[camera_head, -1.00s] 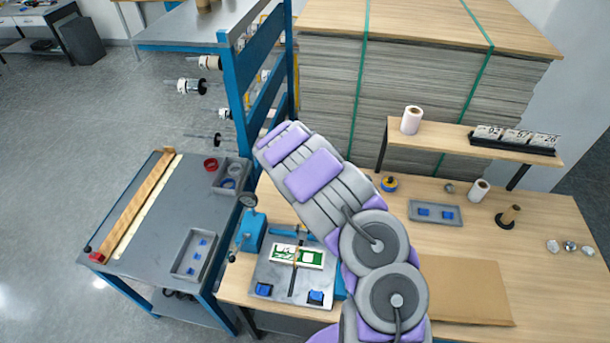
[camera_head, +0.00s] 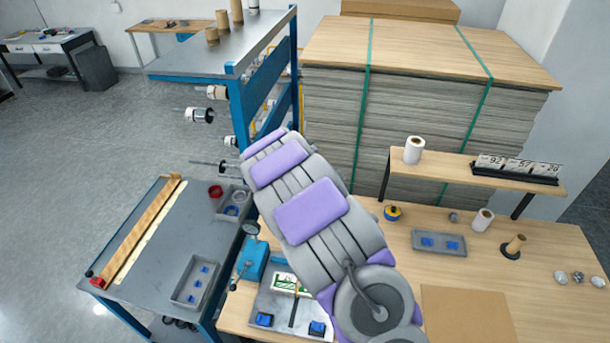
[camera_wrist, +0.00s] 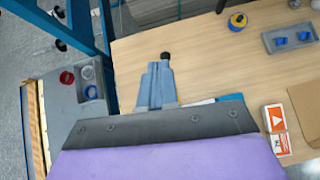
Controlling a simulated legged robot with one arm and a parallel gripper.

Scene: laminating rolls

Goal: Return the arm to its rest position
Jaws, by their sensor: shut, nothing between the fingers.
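My arm (camera_head: 310,212) crosses the middle of the head view, raised over the workbench, its purple and grey links pointing up and to the left. Its far end is near the blue rack, and the fingers are hidden there. In the wrist view my gripper (camera_wrist: 165,58) shows as narrow grey-blue fingers with a dark tip, shut and empty. It is above the wooden bench top (camera_wrist: 205,55) and touches nothing that I can see.
The blue rack (camera_head: 240,115) with film rolls stands by the arm's end. A blue press (camera_head: 252,262) and its plate sit below the arm, partly covered. A grey side table (camera_head: 165,240) is left. The bench's right side holds a tray (camera_head: 439,243) and a cardboard sheet (camera_head: 465,312).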

